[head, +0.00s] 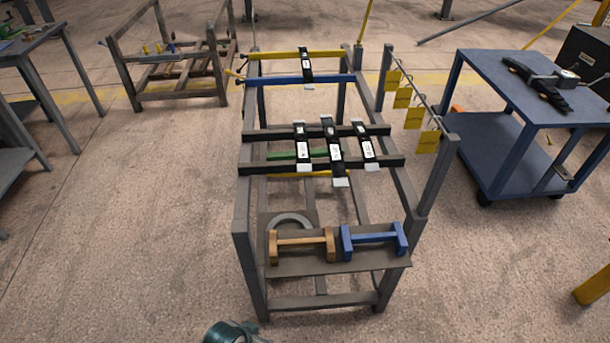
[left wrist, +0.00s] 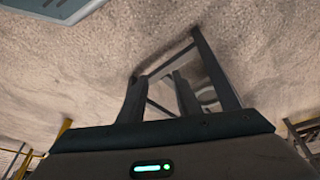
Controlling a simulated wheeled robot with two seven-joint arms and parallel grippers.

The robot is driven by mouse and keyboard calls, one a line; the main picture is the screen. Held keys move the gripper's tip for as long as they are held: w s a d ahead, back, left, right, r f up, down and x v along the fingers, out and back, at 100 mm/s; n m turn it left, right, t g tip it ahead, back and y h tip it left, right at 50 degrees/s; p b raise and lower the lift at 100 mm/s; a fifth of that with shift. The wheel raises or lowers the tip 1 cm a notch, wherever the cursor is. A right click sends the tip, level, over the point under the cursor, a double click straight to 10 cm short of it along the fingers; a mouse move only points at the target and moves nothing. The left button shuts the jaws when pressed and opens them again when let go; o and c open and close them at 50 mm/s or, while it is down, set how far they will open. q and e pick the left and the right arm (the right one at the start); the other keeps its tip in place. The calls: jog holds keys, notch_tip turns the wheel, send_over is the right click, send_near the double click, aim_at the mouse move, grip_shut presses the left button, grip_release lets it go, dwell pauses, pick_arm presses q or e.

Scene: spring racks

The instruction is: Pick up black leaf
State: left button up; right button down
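Several black leaves with white labels rest on the grey rack in the head view. One black leaf (head: 306,66) lies across the yellow and blue bars at the far end. Three more lie side by side across the dark middle bars: a left leaf (head: 301,132), a middle leaf (head: 331,135) and a right leaf (head: 362,132). In the left wrist view a dark housing with a green light fills the bottom, and I cannot make out fingertips or anything held. No black leaf shows there.
The grey rack (head: 243,220) carries a tan block (head: 302,241) and a blue block (head: 372,238) on its front shelf. Yellow tags (head: 403,98) hang on its right. A blue cart (head: 500,75) stands right; another rack (head: 180,95) stands back left.

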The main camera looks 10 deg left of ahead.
pick_arm(q)
jog(key=s+a+f+n+g+y, duration=0.1)
jog(key=s+a+f, duration=0.2)
jog(key=s+f, duration=0.7)
jog(key=s+a+f+g, duration=0.1)
jog(key=s+a+f, duration=0.1)
jog(key=s+f, duration=0.8)
jog(key=s+a+f+g, duration=0.1)
jog(key=s+f, duration=0.6)
jog(key=s, duration=0.4)
jog(key=shift+s+y, duration=0.15)
jog(key=shift+y, duration=0.15)
jog(key=shift+a, duration=0.1)
